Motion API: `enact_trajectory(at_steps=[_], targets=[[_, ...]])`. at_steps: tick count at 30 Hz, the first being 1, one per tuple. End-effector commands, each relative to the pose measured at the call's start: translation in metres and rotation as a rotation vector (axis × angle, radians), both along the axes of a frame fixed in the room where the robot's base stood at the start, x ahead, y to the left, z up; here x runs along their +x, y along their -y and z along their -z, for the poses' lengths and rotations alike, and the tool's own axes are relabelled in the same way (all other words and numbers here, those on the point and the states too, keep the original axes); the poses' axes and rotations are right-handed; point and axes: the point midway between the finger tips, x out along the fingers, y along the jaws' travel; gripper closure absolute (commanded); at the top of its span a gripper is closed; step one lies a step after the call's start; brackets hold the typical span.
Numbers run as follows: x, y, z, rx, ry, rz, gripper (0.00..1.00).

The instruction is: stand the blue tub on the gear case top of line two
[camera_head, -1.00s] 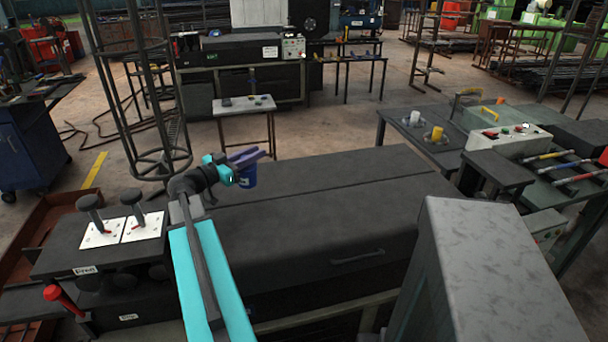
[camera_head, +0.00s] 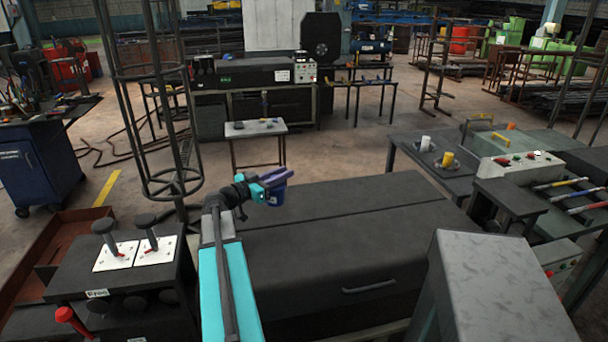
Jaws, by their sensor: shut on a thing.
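The blue tub (camera_head: 277,197) is small and dark blue and hangs upright from my gripper (camera_head: 277,179), whose purple fingers are shut on its upper part. Part of the tub's rim is hidden by the fingers. The tub shows over the far left edge of a long, dark, flat-topped case (camera_head: 330,225); a gap below it cannot be judged. No readable label marks line two, so I cannot tell which case top it names.
Two levers on white plates (camera_head: 130,254) stand on the dark box at left. A wire cage column (camera_head: 160,110) rises behind it. A grey block (camera_head: 500,285) stands at front right. A table with white and yellow cylinders (camera_head: 436,153) is at right. The long case top is bare.

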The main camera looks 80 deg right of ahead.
Motion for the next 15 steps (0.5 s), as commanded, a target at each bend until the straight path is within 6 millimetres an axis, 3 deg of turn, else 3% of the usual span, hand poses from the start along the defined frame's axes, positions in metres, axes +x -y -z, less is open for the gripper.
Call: enact_trajectory(at_steps=[15], targets=[[-0.047, 0.075, 0.005, -0.002, -0.001, 0.000, 1.00]])
